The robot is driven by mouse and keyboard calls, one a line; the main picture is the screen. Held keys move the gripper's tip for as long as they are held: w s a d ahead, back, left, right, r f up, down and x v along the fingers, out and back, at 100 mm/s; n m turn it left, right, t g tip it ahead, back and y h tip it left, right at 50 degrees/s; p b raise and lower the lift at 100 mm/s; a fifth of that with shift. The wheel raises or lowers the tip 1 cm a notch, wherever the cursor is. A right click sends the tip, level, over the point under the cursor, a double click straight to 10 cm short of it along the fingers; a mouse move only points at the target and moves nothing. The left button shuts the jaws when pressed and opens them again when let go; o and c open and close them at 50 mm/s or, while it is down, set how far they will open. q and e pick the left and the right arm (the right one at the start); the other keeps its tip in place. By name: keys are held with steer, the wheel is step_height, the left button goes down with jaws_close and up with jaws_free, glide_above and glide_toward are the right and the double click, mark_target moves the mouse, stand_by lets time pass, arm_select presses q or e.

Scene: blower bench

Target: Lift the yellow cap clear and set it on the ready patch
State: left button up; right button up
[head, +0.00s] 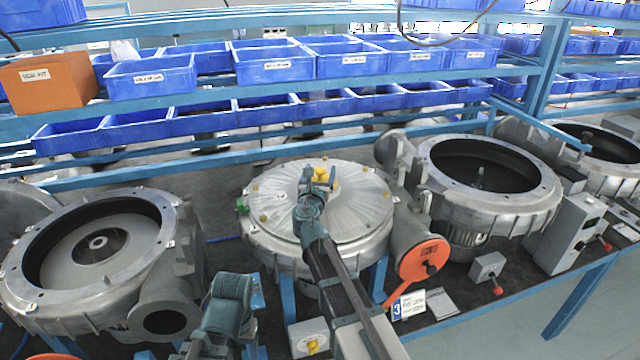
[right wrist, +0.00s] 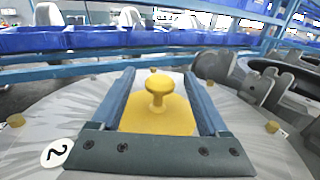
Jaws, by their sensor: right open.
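The yellow cap (head: 332,184) sits on the round silver blower cover in the middle of the bench. In the right wrist view the cap (right wrist: 158,112) has a broad base and a round knob on top. My right gripper (head: 321,178) is open over the cover, with one finger on each side of the cap (right wrist: 158,72); I cannot tell whether they touch it. My left arm shows at the lower left of the head view, but its jaws cannot be made out. I cannot single out the ready patch for certain.
Open blower housings stand left (head: 165,205) and right (head: 545,180) of the covered one (head: 270,215). An orange disc (head: 425,260), a blue-white card (head: 409,306) and a grey plate (head: 441,303) are at the front right. Blue bins (head: 150,78) line the rack behind.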

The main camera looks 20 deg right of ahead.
jaws_close()
stand_by(0.4)
arm_select(q)
steer(key=shift+r, duration=0.1)
arm_select(e)
steer(key=shift+w+r, duration=0.1)
steer(key=shift+r, duration=0.05)
